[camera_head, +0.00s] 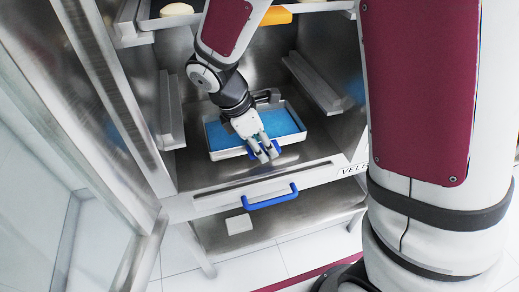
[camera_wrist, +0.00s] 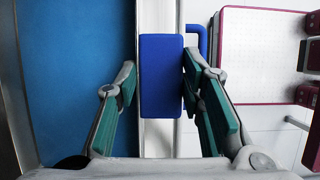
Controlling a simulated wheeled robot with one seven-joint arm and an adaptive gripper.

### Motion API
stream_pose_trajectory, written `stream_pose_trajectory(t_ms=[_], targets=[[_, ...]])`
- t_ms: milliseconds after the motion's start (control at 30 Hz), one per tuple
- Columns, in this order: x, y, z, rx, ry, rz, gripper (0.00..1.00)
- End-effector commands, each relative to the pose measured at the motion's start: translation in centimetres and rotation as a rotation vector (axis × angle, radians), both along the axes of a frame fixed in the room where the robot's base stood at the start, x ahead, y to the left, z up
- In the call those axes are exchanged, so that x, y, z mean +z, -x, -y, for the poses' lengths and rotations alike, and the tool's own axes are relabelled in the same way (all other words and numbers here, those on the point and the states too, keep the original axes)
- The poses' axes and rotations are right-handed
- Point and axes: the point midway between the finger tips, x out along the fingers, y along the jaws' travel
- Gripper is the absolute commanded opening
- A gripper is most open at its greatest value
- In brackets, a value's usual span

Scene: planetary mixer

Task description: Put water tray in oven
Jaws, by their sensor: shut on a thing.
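The water tray (camera_head: 228,155) is a white rectangular tray filled with blue water. It is within the lower chamber of the open metal oven (camera_head: 255,180); I cannot tell whether it rests fully on the chamber floor. My gripper (camera_head: 264,151) is at the tray's front edge, shut on its blue handle. In the wrist view, the blue handle (camera_wrist: 161,75) sits between the green pads of my gripper (camera_wrist: 158,90), with the blue water (camera_wrist: 80,80) to its left. The fingers and wrist hide part of the tray.
The open oven door (camera_head: 95,80) stands at the left. Side rails (camera_head: 318,84) line the chamber. Above is a shelf with a pale round item (camera_head: 176,9) and an orange item (camera_head: 276,15). A blue oven handle (camera_head: 270,197) lies below the chamber, above a lower shelf with a white block (camera_head: 239,224).

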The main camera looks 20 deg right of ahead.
Motion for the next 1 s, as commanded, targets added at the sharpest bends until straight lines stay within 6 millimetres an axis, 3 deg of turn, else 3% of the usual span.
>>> stream_pose_trajectory(t_ms=[333,700,733,800,1000], targets=[[-3.7,-0.1,0.0,0.001,0.001,0.000,0.00],[-4.2,-0.4,0.0,0.000,0.000,0.001,0.00],[-4.2,-0.3,0.0,0.001,0.000,0.000,0.38],[-4.2,-0.3,0.0,0.001,0.000,0.000,0.53],[-4.2,-0.3,0.0,0.001,0.000,0.000,0.55]])
